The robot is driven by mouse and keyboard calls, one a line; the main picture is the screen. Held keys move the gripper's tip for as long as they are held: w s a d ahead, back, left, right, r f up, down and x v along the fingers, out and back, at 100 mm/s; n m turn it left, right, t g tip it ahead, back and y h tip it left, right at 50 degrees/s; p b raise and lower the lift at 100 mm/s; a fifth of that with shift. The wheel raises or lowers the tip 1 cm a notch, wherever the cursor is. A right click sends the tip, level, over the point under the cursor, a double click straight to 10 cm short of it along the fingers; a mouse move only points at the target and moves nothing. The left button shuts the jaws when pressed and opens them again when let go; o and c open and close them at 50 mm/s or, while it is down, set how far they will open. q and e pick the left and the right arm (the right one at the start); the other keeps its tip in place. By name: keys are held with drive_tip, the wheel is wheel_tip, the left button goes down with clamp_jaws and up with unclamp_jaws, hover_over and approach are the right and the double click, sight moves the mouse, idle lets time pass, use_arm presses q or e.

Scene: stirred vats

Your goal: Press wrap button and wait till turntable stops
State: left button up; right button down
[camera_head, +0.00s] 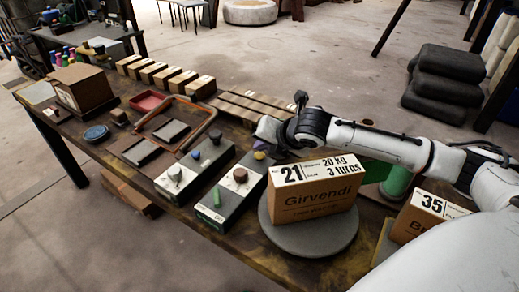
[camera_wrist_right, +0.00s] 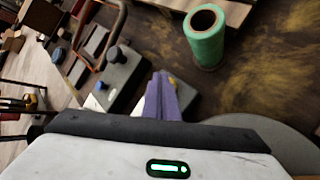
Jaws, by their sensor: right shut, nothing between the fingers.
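The grey round turntable (camera_head: 318,240) stands near the table's front edge, bearing a brown box (camera_head: 315,203) marked 21, Girvendi, 20 kg, 3 turns. Beside it is a control box (camera_head: 228,205) with a brown knob, a green piece and a yellow button (camera_head: 259,155) at its far end. My right gripper (camera_head: 261,147) is over that far end. In the wrist view its purple fingers (camera_wrist_right: 161,95) are together and empty, close to the yellow button (camera_wrist_right: 173,81); contact cannot be told. One frame does not show whether the turntable turns. My left gripper is not in view.
A second control box (camera_head: 180,178) with a blue button stands to the left. A green roll (camera_wrist_right: 205,37) stands behind the turntable. A box marked 35 (camera_head: 425,222) stands at the right. An orange-brown frame and several small cartons lie farther back.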

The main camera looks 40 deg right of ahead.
drive_tip(key=shift+r, duration=0.25)
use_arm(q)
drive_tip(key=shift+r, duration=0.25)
